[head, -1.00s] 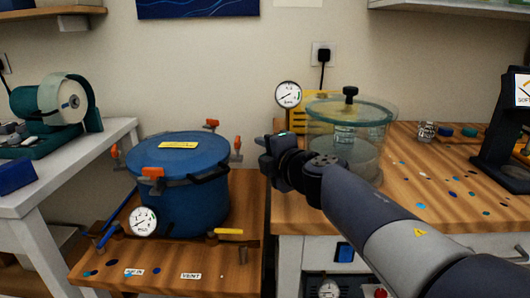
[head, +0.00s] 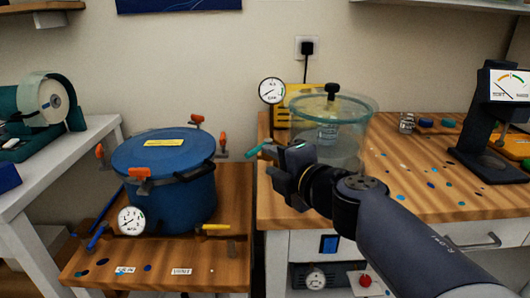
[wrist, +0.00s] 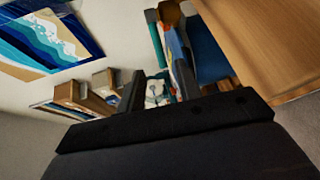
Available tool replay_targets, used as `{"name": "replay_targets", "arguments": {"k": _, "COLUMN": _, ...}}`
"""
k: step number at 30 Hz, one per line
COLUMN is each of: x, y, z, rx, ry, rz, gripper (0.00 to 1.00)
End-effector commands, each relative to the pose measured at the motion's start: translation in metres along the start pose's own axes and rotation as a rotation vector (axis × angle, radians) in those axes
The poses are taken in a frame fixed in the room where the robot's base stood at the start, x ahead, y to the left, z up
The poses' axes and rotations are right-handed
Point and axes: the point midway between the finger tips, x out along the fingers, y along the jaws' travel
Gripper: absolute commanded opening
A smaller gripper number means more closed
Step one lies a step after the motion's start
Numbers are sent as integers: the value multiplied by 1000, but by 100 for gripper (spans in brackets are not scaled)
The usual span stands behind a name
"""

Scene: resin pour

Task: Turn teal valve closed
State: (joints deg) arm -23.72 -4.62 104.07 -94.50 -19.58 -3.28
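The teal valve handle (head: 262,149) shows as a short bar at the left end of my gripper, in front of the clear chamber. The rest of the valve is hidden behind my gripper. In the wrist view a teal bar (wrist: 154,40), probably this handle, stands just beyond the fingertips. My gripper (head: 277,166) is over the left front edge of the right bench. Its two fingers (wrist: 157,88) are apart, with a gap between them. I cannot tell whether a finger touches the handle.
The clear chamber (head: 352,130) with a glass lid stands behind my gripper, beside a round gauge (head: 272,90). A blue pot (head: 185,200) with orange clamps stands on the lower bench at left. A black stand with a meter (head: 490,125) is at right.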

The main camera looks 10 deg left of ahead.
Motion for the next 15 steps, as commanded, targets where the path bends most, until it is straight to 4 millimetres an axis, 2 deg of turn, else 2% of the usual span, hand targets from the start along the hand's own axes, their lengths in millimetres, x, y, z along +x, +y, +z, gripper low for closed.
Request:
{"name": "replay_targets", "arguments": {"k": 11, "x": -6, "y": 0, "z": 0, "rx": 0, "ry": 0, "rz": 0, "gripper": 33}}
{"name": "replay_targets", "arguments": {"k": 15, "x": -2, "y": 1, "z": 2, "rx": 11, "ry": -17, "rz": -5, "gripper": 22}}
